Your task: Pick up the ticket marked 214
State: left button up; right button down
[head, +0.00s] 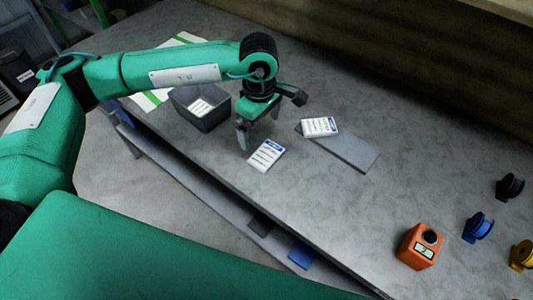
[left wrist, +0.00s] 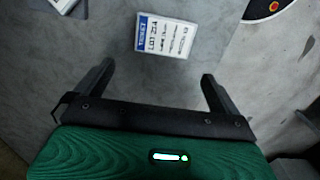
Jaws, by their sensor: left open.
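A white ticket with a blue band, printed LOT 214, lies flat on the grey table in the left wrist view (left wrist: 165,36). It appears to be the ticket near the table's front edge in the head view (head: 266,154), where its print is too small to read. My left gripper (head: 259,124) is open and empty above the table, just behind this ticket. In the left wrist view, the ticket lies beyond the open fingertips (left wrist: 158,70), apart from them. My right gripper is not in view.
Another ticket (head: 320,126) lies on a flat grey slab (head: 352,153), right of the gripper. A dark bin (head: 213,122) holds a ticket (head: 200,106) on the left. An orange box (head: 419,246) and several spools, one blue (head: 478,227), stand at right. The table's middle right is clear.

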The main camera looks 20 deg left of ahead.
aim_at(261, 152)
pick_arm(q)
notch_tip(261, 152, down, 4)
jog(key=shift+r, duration=0.2)
jog(key=shift+s+d+f+p, duration=0.15)
jog(key=shift+f+p, duration=0.25)
jog(key=shift+f, duration=0.9)
jog(key=shift+s+f+p, duration=0.1)
jog(key=shift+f+p, duration=0.3)
jog(key=shift+f, duration=0.85)
jog(key=c, duration=0.8)
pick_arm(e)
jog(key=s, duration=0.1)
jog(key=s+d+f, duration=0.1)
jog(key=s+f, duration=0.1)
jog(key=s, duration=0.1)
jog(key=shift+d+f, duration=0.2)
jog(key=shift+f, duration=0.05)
pick_arm(q)
jog(key=shift+r, duration=0.1)
